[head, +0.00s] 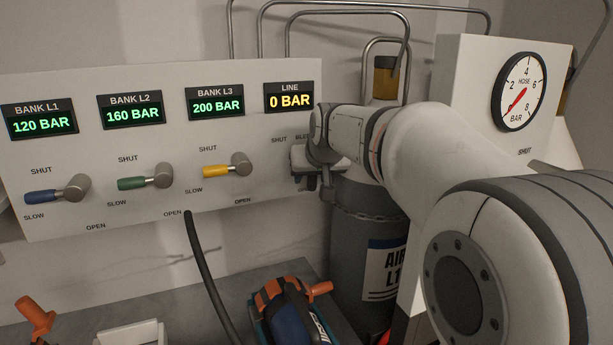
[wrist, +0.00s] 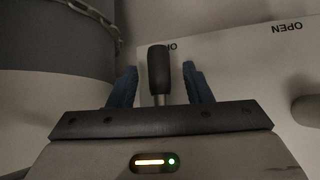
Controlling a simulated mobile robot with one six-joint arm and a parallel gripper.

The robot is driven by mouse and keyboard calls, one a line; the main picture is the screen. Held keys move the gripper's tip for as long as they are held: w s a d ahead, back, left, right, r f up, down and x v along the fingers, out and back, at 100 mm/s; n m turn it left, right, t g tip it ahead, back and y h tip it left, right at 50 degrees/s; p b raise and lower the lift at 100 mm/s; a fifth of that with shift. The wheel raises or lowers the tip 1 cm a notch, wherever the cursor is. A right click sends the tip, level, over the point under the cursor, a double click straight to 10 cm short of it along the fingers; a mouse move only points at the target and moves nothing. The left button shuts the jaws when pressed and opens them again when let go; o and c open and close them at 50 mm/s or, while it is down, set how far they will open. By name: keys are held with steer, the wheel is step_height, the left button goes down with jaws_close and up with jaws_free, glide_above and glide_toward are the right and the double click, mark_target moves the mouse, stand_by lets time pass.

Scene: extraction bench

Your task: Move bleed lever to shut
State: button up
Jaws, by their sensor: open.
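The bleed lever shows in the wrist view as a black handle (wrist: 159,70) on a short metal stem. It stands between the two blue fingers of my gripper (wrist: 160,85), which are open with a visible gap on each side of the handle. In the head view my gripper (head: 318,182) is at the right end of the valve panel (head: 130,200), just below the partly covered BLEED label. My gripper and wrist hide the lever there. A SHUT label (head: 279,140) is to the left of the BLEED label. In the wrist view the panel's lettering appears upside down.
Blue (head: 41,196), green (head: 131,183) and yellow (head: 215,171) levers point left towards SLOW. The LINE display (head: 290,97) reads 0 BAR. A grey cylinder (head: 360,235) stands close behind my gripper. A dark hose (head: 205,270) and an orange-and-blue item (head: 290,310) are below.

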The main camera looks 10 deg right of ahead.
steer(key=shift+c, duration=0.3)
jaws_close()
